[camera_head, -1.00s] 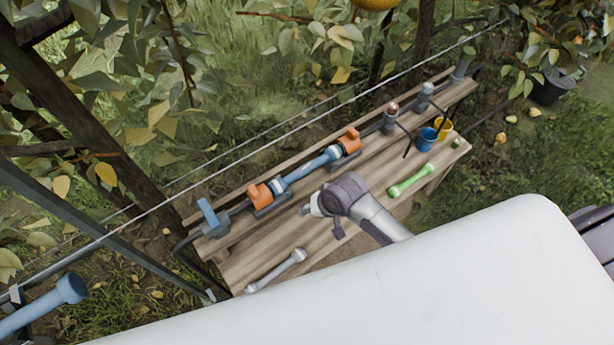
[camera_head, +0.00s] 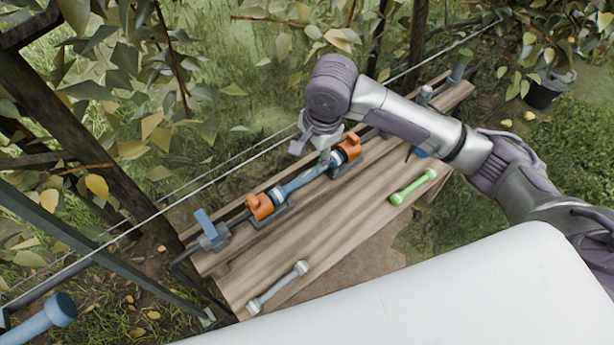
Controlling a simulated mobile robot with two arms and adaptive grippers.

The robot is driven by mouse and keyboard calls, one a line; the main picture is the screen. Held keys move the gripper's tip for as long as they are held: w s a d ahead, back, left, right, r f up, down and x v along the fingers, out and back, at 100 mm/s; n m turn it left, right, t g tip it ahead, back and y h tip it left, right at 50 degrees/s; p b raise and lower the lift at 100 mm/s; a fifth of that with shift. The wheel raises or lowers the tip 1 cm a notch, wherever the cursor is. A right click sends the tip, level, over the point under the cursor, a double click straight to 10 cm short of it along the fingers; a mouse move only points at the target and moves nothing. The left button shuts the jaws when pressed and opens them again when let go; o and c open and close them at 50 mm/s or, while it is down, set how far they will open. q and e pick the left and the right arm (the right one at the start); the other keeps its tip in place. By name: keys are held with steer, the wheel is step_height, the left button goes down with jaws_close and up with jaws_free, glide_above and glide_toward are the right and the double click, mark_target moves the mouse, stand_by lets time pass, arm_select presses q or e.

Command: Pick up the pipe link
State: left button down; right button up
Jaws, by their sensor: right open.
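A blue pipe link (camera_head: 302,181) lies in a line along the back of the wooden bench, between two orange-handled fittings, the left one (camera_head: 260,207) and the right one (camera_head: 350,147). A green link (camera_head: 412,187) and a grey link (camera_head: 278,287) lie apart on the front boards. My right gripper (camera_head: 325,158) is open and points down over the right end of the blue link, beside the right orange fitting. Its fingertips are small, and I cannot tell whether they touch the link. My left gripper is not in view.
The wooden bench (camera_head: 335,230) has clear boards between the green and grey links. A blue clamp handle (camera_head: 206,224) stands at its left end. My right arm partly hides a blue cup (camera_head: 420,153). A wire and leafy branches run behind; a dark pot (camera_head: 545,90) stands far right.

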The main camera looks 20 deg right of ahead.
glide_above(306, 176)
steer(key=s, duration=0.1)
steer(key=f, duration=0.7)
steer(key=shift+s+f+b, duration=0.2)
steer(key=shift+f+b, duration=0.1)
steer(key=shift+f, duration=0.05)
steer(key=f, duration=0.2)
steer(key=w+f, duration=0.1)
steer(key=f, duration=0.2)
steer(key=shift+w, duration=0.2)
jaws_close()
